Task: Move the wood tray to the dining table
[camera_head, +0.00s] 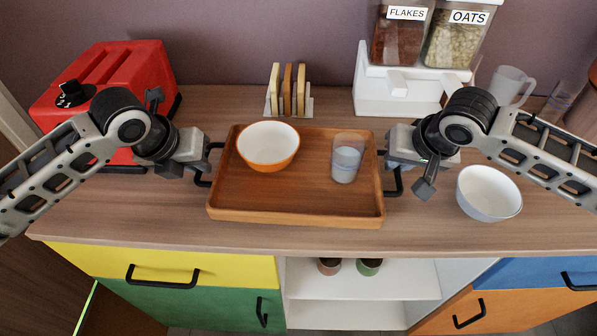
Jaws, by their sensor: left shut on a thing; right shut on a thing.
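The wood tray (285,208) is a brown rectangular tray on the wooden counter, in the middle of the head view. It holds an orange bowl with a white inside (268,147) at its left and a clear glass with liquid (346,158) at its right. My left gripper (207,164) is shut on the tray's left side, at the dark handle. My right gripper (391,178) is shut on the tray's right side, at the other dark handle. I cannot tell whether the tray is lifted off the counter. The dining table is not in view.
A red toaster (112,75) stands at the back left. A rack with slices (288,92) stands behind the tray. A white cereal dispenser (400,93) and a mug (508,84) are at the back right. A white bowl (488,192) sits right of the tray, near my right arm.

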